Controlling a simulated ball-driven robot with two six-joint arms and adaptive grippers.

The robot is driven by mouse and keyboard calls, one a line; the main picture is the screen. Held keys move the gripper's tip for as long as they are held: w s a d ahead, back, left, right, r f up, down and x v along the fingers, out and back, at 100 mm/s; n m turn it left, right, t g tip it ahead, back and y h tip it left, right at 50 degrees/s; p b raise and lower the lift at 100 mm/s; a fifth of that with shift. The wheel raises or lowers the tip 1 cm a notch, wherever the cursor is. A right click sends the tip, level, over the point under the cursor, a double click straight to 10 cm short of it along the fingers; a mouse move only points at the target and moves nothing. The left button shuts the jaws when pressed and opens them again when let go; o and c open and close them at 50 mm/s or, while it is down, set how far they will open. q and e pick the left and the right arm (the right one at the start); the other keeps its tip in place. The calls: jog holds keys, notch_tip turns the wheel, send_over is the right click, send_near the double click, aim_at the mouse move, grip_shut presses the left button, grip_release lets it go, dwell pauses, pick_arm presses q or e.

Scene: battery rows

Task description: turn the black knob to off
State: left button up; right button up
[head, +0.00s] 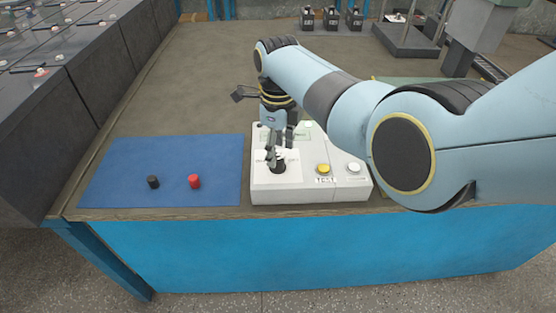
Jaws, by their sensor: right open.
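The black knob (278,166) is on the front left of a light grey control box (310,192), inside a white square label. My right gripper (275,154) points down from above and behind the knob. Its fingers are open, with the tips at or just above the knob. I cannot tell whether they touch it. The fingers partly cover the knob and its label, so the knob's pointer setting is not readable. My left gripper does not show.
A yellow button (323,168) and a white button (353,167) are right of the knob. A blue mat (160,160) holds a black cap (153,182) and a red cap (194,181). Dark battery cases (75,90) stand left. The bench (190,90) behind the mat is clear.

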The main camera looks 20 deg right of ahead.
aim_at(278, 159)
notch_tip(278, 159, down, 3)
jog(key=shift+f+b, duration=0.2)
jog(key=shift+b, duration=0.25)
jog(key=shift+c, duration=0.2)
grip_shut()
